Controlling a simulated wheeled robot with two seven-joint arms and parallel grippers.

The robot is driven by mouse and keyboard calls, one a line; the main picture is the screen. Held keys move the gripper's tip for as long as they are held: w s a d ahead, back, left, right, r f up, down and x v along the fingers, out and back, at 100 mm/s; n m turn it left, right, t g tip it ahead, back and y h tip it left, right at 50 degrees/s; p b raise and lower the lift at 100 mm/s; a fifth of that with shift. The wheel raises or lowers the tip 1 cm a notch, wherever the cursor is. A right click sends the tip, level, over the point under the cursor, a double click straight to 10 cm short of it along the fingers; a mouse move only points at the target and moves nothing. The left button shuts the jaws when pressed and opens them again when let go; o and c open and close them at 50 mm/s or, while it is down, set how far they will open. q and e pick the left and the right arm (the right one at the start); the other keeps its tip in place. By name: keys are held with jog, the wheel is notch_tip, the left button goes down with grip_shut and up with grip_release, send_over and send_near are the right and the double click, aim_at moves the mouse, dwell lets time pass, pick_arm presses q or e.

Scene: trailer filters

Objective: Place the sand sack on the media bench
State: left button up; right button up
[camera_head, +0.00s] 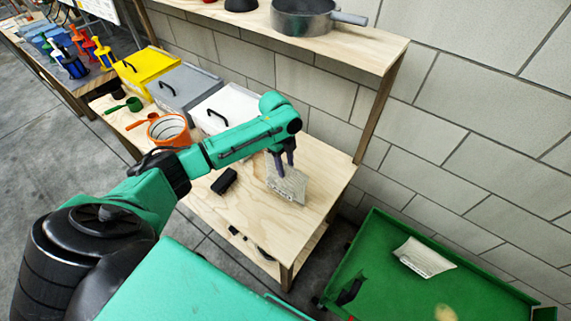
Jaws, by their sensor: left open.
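My left gripper (286,166) is open, fingers pointing down, right at the top of a pale grey sack (288,186). This sack is on the right part of the wooden bench (250,226); I cannot tell whether the fingers touch it. A second, whitish sack (425,258) lies in the green trailer (385,285) at the lower right. The print on both sacks is too small to read, so I cannot tell which holds sand. My right gripper is not in view.
A small black block (224,181), an orange-rimmed bucket (168,131) and white, grey (183,88) and yellow (147,68) lidded bins stand on the bench. A shelf with a metal pan (303,17) overhangs its back.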

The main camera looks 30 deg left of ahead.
pick_arm(q)
jog(key=shift+r, duration=0.2)
notch_tip(320, 180, up, 12)
jog(key=a+b, duration=0.1)
jog(key=b, duration=0.1)
jog(key=shift+w+a+f, duration=0.15)
jog(key=shift+a, duration=0.2)
jog(key=shift+f, duration=0.1)
